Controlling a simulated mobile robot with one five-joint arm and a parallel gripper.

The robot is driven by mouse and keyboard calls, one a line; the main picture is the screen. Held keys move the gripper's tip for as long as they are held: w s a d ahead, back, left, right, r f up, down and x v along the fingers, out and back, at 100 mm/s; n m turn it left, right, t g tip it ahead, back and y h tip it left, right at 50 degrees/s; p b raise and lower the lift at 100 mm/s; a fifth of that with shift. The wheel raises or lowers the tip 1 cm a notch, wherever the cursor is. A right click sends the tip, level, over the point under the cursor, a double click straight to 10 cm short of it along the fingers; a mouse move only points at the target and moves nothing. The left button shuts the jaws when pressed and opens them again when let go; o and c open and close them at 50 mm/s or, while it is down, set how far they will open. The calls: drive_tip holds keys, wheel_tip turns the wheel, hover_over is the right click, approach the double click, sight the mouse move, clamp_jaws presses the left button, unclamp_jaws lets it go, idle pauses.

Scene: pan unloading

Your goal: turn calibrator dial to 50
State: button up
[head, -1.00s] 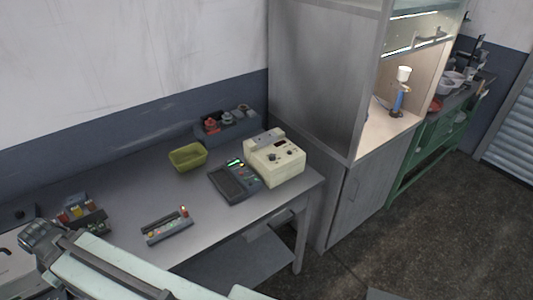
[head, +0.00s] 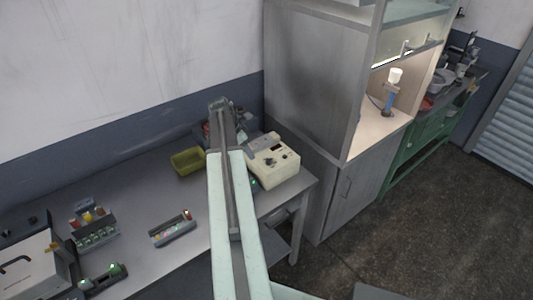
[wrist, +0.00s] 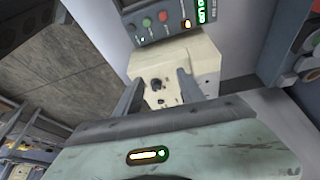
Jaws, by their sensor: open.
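The calibrator appears to be the cream box (head: 272,166) on the right end of the table, with dark knobs and a small dark window on top. In the wrist view the cream box (wrist: 205,62) lies beyond my fingers, with a dark round dial (wrist: 156,85) showing between them. My gripper (wrist: 158,92) is open and empty, apart from the box. In the head view my gripper (head: 221,106) is raised above the back of the table, left of the box. The dial's setting is too small to read.
A dark device with a lit green display (wrist: 165,14) stands beside the box; my arm mostly hides it in the head view. A yellow-green bin (head: 187,162) sits behind left. A small tray (head: 172,229) and racks stand further left. A tall grey cabinet (head: 318,90) rises right of the table.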

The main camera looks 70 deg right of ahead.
drive_tip(key=m, duration=0.2)
approach(268, 159)
drive_tip(key=shift+s+d+f+g+b, duration=0.15)
drive_tip(key=shift+f+b, duration=0.1)
drive_tip(key=shift+f, duration=0.2)
drive_tip(key=shift+w+d+f+g+b, duration=0.15)
drive_tip(key=shift+f+b, duration=0.1)
drive_tip(key=shift+f, duration=0.25)
drive_tip(key=b+x, duration=0.6)
drive_tip(key=x, duration=0.1)
drive_tip(key=shift+s+a, duration=0.1)
drive_tip(key=shift+a, duration=0.05)
drive_tip(key=shift+r, duration=0.15)
